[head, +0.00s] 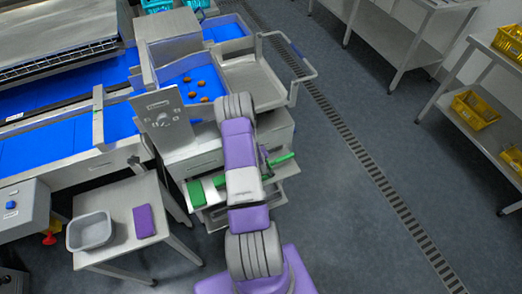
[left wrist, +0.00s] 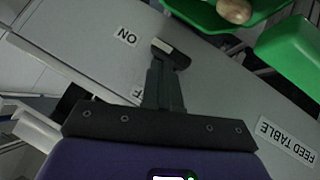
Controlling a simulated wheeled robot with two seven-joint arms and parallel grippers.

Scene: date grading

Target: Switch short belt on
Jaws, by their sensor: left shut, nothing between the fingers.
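My left gripper (left wrist: 170,52) is shut and empty, its dark fingers pointing at a grey panel (left wrist: 85,55) in the left wrist view. An ON label (left wrist: 127,37), upside down, is on the panel just left of the fingertips. Another label (left wrist: 137,92) is mostly hidden behind the fingers. I cannot tell whether the fingertips touch the panel, and no switch shows clearly. In the head view my purple arm hides the gripper. A short blue belt surface (head: 180,72) carrying several brown dates is beyond the arm. My right gripper is not in view.
A FEED TABLE label (left wrist: 287,141) is on the grey surface at the lower right. Green trays (left wrist: 290,48) are close by, one with a date. A knob plate (head: 165,121) stands left of my arm. A side table (head: 130,197) holds a grey tub (head: 89,231). Floor at right is clear.

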